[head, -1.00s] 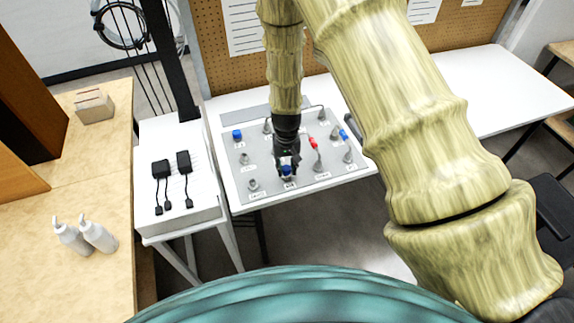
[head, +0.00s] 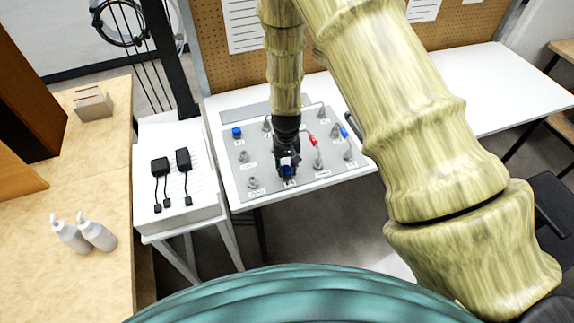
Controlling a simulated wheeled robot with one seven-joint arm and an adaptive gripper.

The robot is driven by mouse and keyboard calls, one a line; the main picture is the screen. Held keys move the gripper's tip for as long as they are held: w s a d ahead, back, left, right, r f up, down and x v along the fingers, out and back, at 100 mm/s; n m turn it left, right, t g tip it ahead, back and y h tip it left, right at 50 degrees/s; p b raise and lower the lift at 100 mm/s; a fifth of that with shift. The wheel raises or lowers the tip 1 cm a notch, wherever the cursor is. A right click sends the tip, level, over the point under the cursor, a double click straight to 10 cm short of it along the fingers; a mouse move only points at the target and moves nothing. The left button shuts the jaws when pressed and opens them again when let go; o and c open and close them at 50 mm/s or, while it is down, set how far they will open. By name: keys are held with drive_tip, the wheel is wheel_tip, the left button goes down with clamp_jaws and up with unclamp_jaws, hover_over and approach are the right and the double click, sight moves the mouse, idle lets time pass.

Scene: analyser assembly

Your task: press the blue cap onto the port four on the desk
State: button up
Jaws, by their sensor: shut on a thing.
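The cap is at a port position just behind a small front label. The port under it is hidden by the cap and fingers, so I cannot tell whether the cap is seated. Another blue cap (head: 237,132) sits at the panel's back left.
Bare grey ports stand nearby, one at front left (head: 253,183) and one at left (head: 244,156). A red connector (head: 313,140) and a blue connector (head: 344,132) are at the right. Black adapters (head: 160,167) lie on the left side table. The desk's right part is clear.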

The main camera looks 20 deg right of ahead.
drive_tip(key=shift+f, duration=0.3)
drive_tip(key=o, duration=0.8)
drive_tip(key=shift+r, duration=0.15)
wheel_tip(320, 180, up, 12)
drive_tip(key=shift+f, duration=0.25)
idle(0.3)
drive_tip(key=s+d+f+b, duration=0.2)
drive_tip(key=s+d+f, duration=0.1)
drive_tip(key=s+f, duration=1.1)
drive_tip(key=s, duration=0.4)
drive_tip(key=s+f+n+b, duration=0.1)
drive_tip(key=s+f, duration=0.4)
drive_tip(key=s, duration=0.4)
drive_tip(key=s+f+b, duration=0.1)
drive_tip(key=s+f, duration=0.5)
drive_tip(key=s, duration=0.3)
drive_tip(key=shift+s+d, duration=0.15)
drive_tip(key=shift+d, duration=0.15)
